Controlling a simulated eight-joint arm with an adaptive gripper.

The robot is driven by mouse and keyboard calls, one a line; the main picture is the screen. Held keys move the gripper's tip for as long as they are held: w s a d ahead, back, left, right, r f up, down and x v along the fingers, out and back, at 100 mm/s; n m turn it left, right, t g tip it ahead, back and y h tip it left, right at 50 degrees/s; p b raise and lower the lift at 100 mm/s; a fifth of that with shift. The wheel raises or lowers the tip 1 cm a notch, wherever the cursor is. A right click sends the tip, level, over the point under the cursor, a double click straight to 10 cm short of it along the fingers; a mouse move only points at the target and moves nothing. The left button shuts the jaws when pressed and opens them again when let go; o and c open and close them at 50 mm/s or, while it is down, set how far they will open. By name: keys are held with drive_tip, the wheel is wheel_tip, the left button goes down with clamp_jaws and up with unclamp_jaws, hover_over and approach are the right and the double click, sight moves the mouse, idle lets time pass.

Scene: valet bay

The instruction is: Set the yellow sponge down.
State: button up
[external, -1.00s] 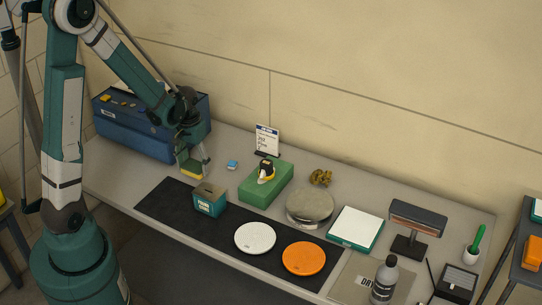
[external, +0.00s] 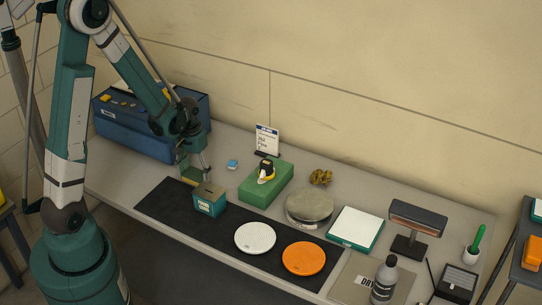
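The yellow sponge (external: 188,181) shows as a small yellow and green block between the fingers of my gripper (external: 193,174). My gripper points down over the left part of the bench, just behind the teal slotted box (external: 210,200). The fingers appear shut on the sponge, one on each side. The sponge is low, close to the bench top at the back edge of the black mat (external: 165,205). The teal box partly hides its lower right, so I cannot tell whether it touches the surface.
A blue case (external: 140,135) stands behind my gripper. A white disc (external: 255,237) and an orange disc (external: 304,258) lie on the mat, whose left part is clear.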

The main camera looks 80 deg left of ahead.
sight(195, 174)
drive_tip(key=shift+f, duration=0.3)
drive_tip(key=o, duration=0.6)
drive_tip(key=shift+r, duration=0.2)
drive_tip(key=shift+r, duration=6)
drive_tip(key=shift+r, duration=0.1)
